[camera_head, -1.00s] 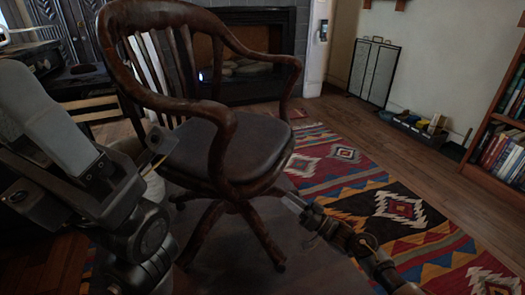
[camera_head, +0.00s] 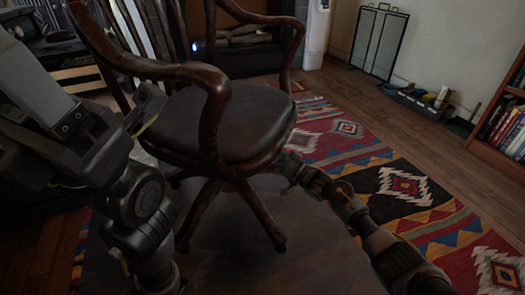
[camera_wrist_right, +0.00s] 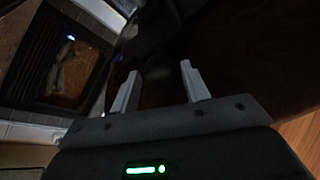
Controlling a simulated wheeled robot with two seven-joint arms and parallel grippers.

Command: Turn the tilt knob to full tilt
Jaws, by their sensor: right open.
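A wooden swivel armchair (camera_head: 215,95) with a dark seat (camera_head: 190,125) stands in the middle of the head view. My right arm reaches in from the lower right, and its gripper end is at the seat's right edge, with the fingertips hidden. In the right wrist view my right gripper (camera_wrist_right: 160,86) is open, its two fingers apart. A dim rounded dark shape (camera_wrist_right: 157,68), possibly the tilt knob, shows between and beyond the fingers, apparently not gripped. My left arm is at the left; its gripper end (camera_head: 148,104) is beside the seat, fingers unclear.
A patterned rug (camera_head: 400,190) lies right of the chair on a wooden floor. A fireplace (camera_head: 240,45) is behind the chair, and it also shows in the wrist view (camera_wrist_right: 65,75). A folding screen (camera_head: 380,40), a low tray (camera_head: 420,100) and a bookshelf (camera_head: 505,125) stand at the right.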

